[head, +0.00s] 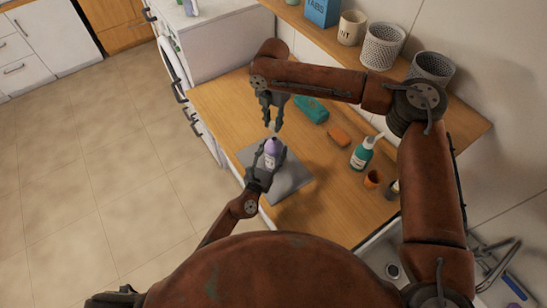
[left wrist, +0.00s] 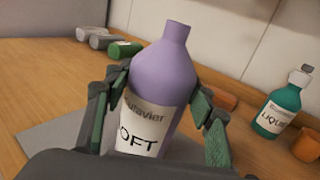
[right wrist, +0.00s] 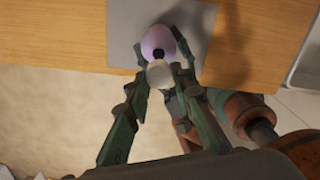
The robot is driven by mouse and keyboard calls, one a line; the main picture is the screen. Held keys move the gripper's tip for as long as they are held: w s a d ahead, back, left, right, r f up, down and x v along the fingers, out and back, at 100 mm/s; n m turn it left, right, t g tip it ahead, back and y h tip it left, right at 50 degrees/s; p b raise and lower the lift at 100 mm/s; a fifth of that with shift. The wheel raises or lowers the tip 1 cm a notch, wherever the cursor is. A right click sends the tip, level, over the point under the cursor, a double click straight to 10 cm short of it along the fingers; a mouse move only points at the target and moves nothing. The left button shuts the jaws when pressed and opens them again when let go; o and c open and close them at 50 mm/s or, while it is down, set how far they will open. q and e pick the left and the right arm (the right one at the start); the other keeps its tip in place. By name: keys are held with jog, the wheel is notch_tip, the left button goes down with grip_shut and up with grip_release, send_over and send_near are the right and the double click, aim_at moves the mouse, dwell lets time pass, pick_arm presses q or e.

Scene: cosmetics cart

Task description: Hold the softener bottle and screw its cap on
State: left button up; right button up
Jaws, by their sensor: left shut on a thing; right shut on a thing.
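The softener bottle (head: 272,147) is pale purple with a white label and stands about upright over the grey mat (head: 295,189). My left gripper (head: 266,162) is shut around its body; one finger lies on each side in the left wrist view (left wrist: 162,95). The bare neck of the bottle (left wrist: 176,30) points up with no cap on it. My right gripper (head: 272,122) points down above the bottle, shut on the small whitish cap (right wrist: 160,74). In the right wrist view the bottle's dark mouth shows just beyond the cap, and the two look apart.
A teal pump bottle (head: 362,154), an orange cup (head: 373,178), an orange block (head: 339,135) and a green container (head: 311,108) stand or lie to the right on the wooden counter (head: 225,103). A shelf with pots (head: 351,27) runs along the wall. A sink is at the lower right.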

pick_arm(q)
jog(key=shift+w+f, duration=0.2)
jog(key=shift+w, duration=0.1)
jog(key=c, duration=0.3)
pick_arm(e)
jog(key=shift+w+f, duration=0.2)
jog(key=shift+w, duration=0.15)
pick_arm(q)
jog(key=shift+s, duration=0.15)
jog(key=c, duration=0.5)
pick_arm(e)
jog(key=shift+s, duration=0.15)
pick_arm(q)
jog(key=shift+c, duration=1.1)
jog(key=shift+f, duration=0.1)
pick_arm(e)
send_over(273, 138)
jog(key=shift+d+f, duration=0.15)
jog(key=shift+f, duration=2.25)
pick_arm(q)
jog(key=shift+f, duration=0.1)
pick_arm(e)
jog(key=shift+f, duration=0.9)
